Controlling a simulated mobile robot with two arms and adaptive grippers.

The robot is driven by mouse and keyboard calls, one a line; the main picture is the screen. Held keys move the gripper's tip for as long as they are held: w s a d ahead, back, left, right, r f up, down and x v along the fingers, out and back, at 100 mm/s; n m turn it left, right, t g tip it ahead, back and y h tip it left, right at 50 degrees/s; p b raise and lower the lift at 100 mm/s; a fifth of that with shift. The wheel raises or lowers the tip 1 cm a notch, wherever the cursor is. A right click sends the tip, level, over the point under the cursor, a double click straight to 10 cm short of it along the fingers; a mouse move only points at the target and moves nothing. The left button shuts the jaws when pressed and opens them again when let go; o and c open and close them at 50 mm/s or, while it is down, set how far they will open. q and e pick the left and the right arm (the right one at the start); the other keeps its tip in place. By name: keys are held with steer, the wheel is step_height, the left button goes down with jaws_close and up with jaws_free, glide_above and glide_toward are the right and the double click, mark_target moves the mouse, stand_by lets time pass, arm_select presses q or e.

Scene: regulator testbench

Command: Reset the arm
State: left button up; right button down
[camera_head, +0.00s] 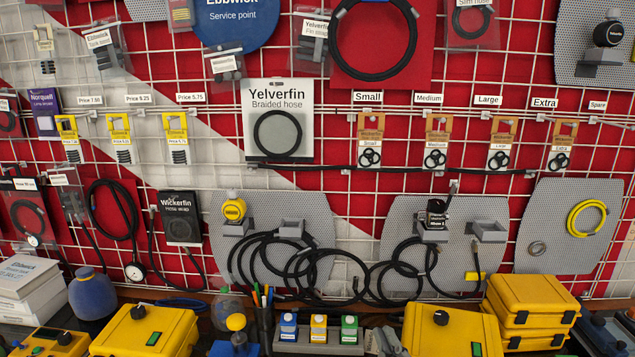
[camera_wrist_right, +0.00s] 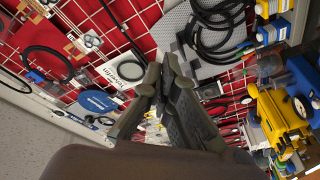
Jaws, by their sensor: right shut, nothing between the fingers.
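My right gripper (camera_wrist_right: 163,78) shows in the right wrist view, with its dark fingers closed together and nothing between them. It points toward the red and white grid wall. In the head view, a small dark grey piece at the bottom edge looks like the tip of my right gripper (camera_head: 386,342), in front of the bench and next to a yellow case (camera_head: 452,335). My left gripper is in neither view.
The grid wall holds hose packs, a Yelverfin braided hose card (camera_head: 279,120), grey panels (camera_head: 275,215) and looped black hoses (camera_head: 310,265).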

steer(key=s+d+f+m+g+h, duration=0.2)
steer(key=s+d+f+m+g, duration=0.25)
steer(key=f, duration=0.25)
steer(key=s+d+f+m+g+h, duration=0.25)
steer(key=s+f, duration=0.25)
steer(key=f, duration=0.3)
steer(key=s+d+f+m+g+y, duration=0.1)
steer(key=s+f+g, duration=0.3)
steer(key=s, duration=0.4)
steer(key=s+f+m+g+y, duration=0.15)
steer(key=s+f+g, duration=0.25)
steer(key=s, duration=0.4)
step_height(320, 180, down, 30)
steer(key=s+g+h+b, duration=0.1)
steer(key=s+g+b, duration=0.1)
steer(key=b, duration=0.1)
steer(key=s+d+f+b, duration=0.2)
steer(key=s+d+f, duration=0.1)
steer(key=s+f, duration=1.3)
step_height(320, 180, down, 2)
steer(key=shift+s+f+g, duration=0.1)
steer(key=shift+s+g, duration=0.2)
steer(key=shift+g, duration=0.1)
